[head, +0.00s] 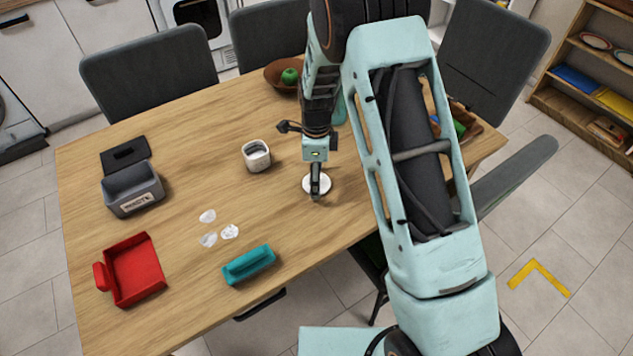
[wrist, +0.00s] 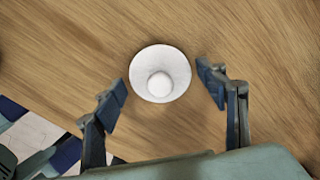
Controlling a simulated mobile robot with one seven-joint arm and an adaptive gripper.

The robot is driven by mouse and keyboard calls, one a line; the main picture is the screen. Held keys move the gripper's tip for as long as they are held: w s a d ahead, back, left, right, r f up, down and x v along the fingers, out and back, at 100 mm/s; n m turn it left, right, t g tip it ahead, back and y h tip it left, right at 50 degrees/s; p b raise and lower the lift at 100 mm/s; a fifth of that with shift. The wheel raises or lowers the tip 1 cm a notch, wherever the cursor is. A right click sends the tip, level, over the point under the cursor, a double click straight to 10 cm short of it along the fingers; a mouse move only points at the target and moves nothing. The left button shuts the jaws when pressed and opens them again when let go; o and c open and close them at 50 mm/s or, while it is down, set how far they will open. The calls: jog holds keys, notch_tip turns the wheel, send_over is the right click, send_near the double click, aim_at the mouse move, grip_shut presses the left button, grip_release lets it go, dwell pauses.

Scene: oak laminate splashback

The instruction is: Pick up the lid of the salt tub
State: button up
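A round white lid (head: 325,185) with a raised knob lies on the wooden table; it also shows in the wrist view (wrist: 152,68), knob up. My gripper (head: 315,192) is above the lid and partly hides it in the head view. In the wrist view my gripper (wrist: 164,92) is open, with one finger on each side of the lid and nothing between its pads. The lid lies slightly ahead of the fingertips and appears untouched. A small white tub (head: 257,156) stands open to the left of my gripper.
A brown bowl (head: 275,78) holds a green fruit (head: 289,76). Chairs surround the table.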

jog(key=c, duration=0.6)
jog(key=shift+r, duration=0.1)
